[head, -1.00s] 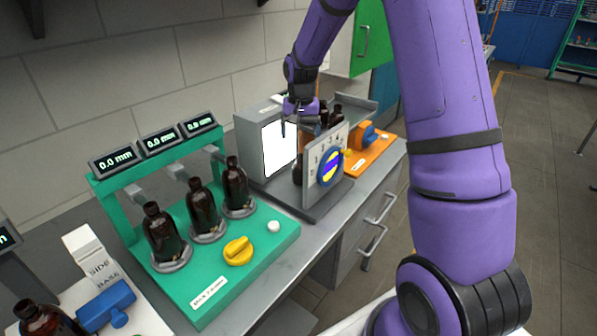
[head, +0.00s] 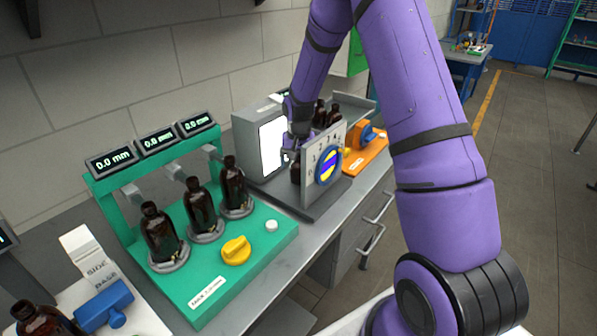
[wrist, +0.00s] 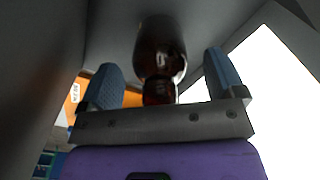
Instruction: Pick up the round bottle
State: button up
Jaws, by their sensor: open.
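A dark amber bottle (head: 296,173) stands in the grey station, partly hidden behind the upright dial panel. In the wrist view this bottle (wrist: 161,50) is between my two blue fingers, its neck toward the gripper's palm, with a gap on each side. My gripper (head: 291,151) is open and reaches down at the bottle's top, in front of the bright white screen. In the wrist view my gripper (wrist: 163,80) holds nothing. Whether this bottle's body is round is hard to tell.
The numbered dial panel (head: 335,136) stands close in front of my gripper, the lit screen (head: 273,146) close behind. More amber bottles (head: 320,117) stand beyond. A green stand (head: 262,242) carries three amber bottles at left. An orange unit (head: 362,160) lies at right.

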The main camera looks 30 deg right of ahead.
jog(key=shift+f, duration=0.5)
jog(key=c, duration=1)
jog(key=shift+c, duration=0.2)
